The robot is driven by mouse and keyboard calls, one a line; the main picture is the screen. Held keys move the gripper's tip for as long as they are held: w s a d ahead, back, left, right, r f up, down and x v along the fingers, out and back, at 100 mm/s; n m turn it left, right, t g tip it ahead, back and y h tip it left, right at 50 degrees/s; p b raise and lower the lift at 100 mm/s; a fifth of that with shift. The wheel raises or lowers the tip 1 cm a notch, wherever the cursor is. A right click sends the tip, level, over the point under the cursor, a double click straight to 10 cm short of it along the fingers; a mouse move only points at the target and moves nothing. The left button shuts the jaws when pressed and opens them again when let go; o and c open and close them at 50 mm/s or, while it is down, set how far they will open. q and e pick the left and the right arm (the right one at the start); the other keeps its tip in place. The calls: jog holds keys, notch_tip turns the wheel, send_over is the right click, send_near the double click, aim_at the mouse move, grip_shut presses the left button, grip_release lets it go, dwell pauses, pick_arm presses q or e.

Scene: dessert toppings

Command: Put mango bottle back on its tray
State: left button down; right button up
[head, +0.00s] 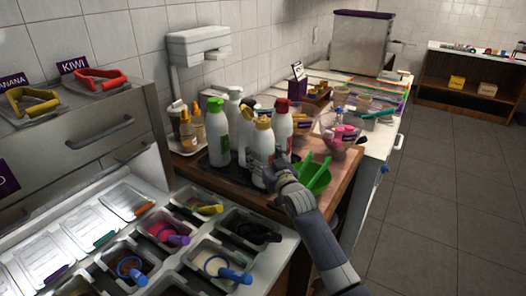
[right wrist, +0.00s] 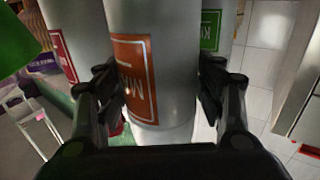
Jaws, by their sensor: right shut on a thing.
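The mango bottle (head: 264,140), white with a yellow-orange cap, stands upright at the front of the bottle group in the head view. My right gripper (head: 277,172) is shut around its lower body. In the right wrist view, the bottle (right wrist: 165,112) with its orange label is between the two fingers (right wrist: 158,85). The dark tray (head: 229,178) lies under the bottle group. The mango bottle is over its front part; I cannot tell whether its base touches the tray. My left gripper is out of view.
A green-capped bottle (head: 218,135) and a red-capped bottle (head: 283,125) stand close by, with a white pump bottle (head: 235,115) behind. A green scoop (head: 316,176) lies right of my gripper. Topping containers (head: 215,262) fill the front counter.

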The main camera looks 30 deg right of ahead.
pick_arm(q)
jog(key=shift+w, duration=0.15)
pick_arm(e)
jog(key=shift+r, duration=0.25)
jog(key=o, duration=0.8)
jog(key=shift+f, duration=0.35)
jog(key=shift+o, duration=1.3)
jog(key=shift+s, duration=0.1)
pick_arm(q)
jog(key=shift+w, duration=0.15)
pick_arm(e)
jog(key=shift+a+r, duration=0.1)
jog(key=shift+s, duration=0.35)
pick_arm(q)
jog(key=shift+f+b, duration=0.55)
jog(key=shift+b, duration=0.05)
pick_arm(e)
jog(key=s, duration=1.1)
jog(key=shift+s+a, duration=0.15)
jog(key=shift+a, duration=0.3)
